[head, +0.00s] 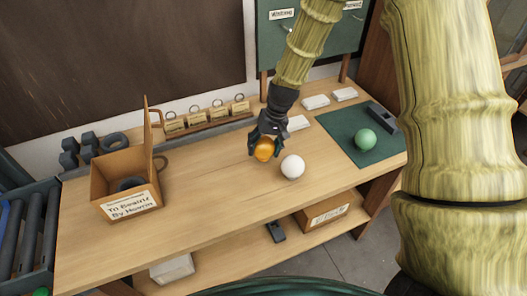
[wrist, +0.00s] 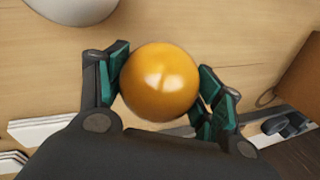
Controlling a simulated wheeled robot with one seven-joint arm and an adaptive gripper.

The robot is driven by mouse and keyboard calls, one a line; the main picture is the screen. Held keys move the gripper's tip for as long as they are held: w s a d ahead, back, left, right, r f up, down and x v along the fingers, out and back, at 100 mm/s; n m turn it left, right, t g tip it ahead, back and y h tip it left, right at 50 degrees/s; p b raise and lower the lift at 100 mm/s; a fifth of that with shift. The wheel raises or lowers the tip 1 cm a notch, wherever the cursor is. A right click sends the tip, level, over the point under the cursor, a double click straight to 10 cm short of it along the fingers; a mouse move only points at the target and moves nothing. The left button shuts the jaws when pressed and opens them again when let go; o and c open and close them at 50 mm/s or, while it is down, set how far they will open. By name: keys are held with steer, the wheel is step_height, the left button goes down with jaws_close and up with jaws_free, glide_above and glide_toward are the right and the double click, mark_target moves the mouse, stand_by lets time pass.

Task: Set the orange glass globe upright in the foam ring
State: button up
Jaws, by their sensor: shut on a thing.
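The orange glass globe (head: 264,152) is between the fingers of my gripper (head: 263,143), over the middle of the wooden workbench. In the wrist view the globe (wrist: 160,82) sits between the two green-padded fingers of my gripper (wrist: 162,88), which is shut on it. I cannot tell how far it is above the bench. A dark ring (head: 131,184), perhaps the foam ring, lies inside the open cardboard box (head: 127,207) at the left, partly hidden by the box's walls.
A white globe (head: 292,167) rests just right of my gripper. A green globe (head: 365,139) lies on a green mat (head: 345,148) at the right. Tagged hooks (head: 205,114) line the back. Bench between box and gripper is clear.

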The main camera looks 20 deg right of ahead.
mark_target(264, 153)
steer(key=shift+f+p, duration=0.6)
steer(key=shift+f, duration=0.9)
steer(key=shift+f, duration=0.2)
steer(key=o, duration=1)
steer(key=shift+r, duration=0.1)
steer(key=shift+r, duration=0.15)
